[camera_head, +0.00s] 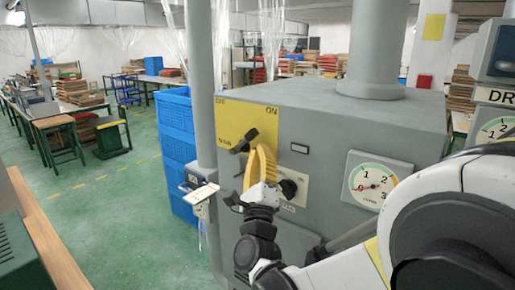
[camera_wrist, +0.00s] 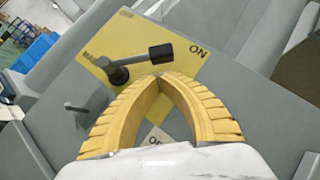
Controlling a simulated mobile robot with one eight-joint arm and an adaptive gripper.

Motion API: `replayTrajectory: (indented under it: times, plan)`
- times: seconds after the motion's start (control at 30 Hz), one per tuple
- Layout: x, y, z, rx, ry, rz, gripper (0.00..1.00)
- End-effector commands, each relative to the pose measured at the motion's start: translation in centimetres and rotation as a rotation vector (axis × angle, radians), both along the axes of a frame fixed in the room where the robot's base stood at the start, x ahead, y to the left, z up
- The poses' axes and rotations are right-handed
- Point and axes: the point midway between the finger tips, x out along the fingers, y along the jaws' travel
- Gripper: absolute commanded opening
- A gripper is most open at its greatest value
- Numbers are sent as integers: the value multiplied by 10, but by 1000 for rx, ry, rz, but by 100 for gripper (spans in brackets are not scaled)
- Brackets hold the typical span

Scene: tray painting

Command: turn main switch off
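The main switch (camera_head: 247,138) is a black lever on a yellow plate marked OFF, ON and MAIN, on the front of a grey machine cabinet. In the wrist view the lever (camera_wrist: 160,53) points from its round pivot toward the ON marking. My gripper (camera_head: 262,148) is in front of the panel, just below and right of the lever in the head view. In the wrist view its yellow ribbed fingers (camera_wrist: 159,76) meet at the tips, with nothing between them. The tips appear close to the lever's knob; I cannot tell whether they touch.
A black rotary knob (camera_head: 288,188) and a dial gauge (camera_head: 371,181) are on the cabinet (camera_head: 330,125) right of my gripper. A grey post (camera_head: 201,90) and stacked blue crates (camera_head: 176,140) stand at left. Green floor is open farther left.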

Motion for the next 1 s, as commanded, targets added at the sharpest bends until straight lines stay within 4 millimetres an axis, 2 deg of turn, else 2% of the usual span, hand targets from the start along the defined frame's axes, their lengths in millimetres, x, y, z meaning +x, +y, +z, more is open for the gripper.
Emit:
replayTrajectory:
  times: [0.2,1.0]
  plan:
    - [4,7,8,0,1,1,0]
    - [6,8,15,-60,48,1,0]
